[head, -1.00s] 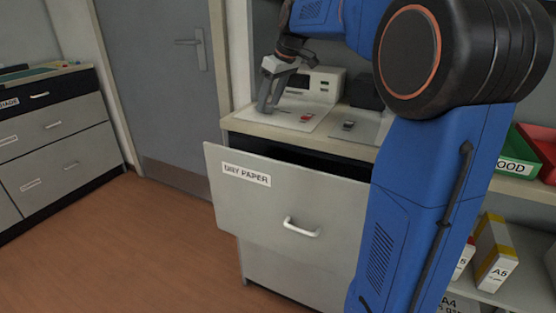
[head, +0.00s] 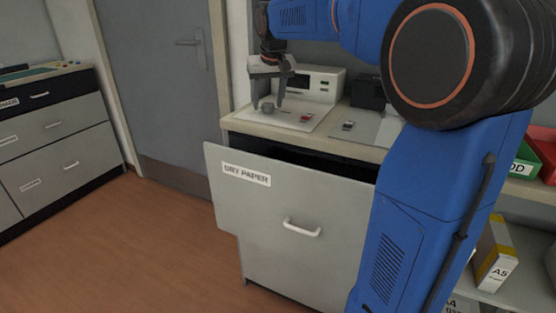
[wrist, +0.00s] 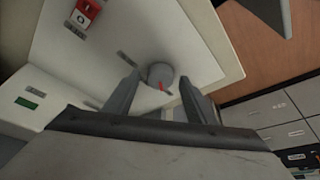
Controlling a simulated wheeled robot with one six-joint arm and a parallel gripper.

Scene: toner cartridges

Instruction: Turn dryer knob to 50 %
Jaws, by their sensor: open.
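The dryer knob (wrist: 160,76) is a round grey knob with a red pointer mark, on a pale panel (wrist: 110,45). My gripper (head: 267,105) is open above the panel, with one finger on each side of the knob. In the wrist view my gripper (wrist: 160,88) shows the knob between the fingertips, with gaps that look clear on both sides. I cannot read the scale around the knob.
A red switch (wrist: 84,13) sits on the same panel. The drawer labelled DRY PAPER (head: 290,215) stands pulled out below the counter. A dark box (head: 368,91) is right of the dryer. A grey door (head: 160,80) is at the left, and the floor before it is clear.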

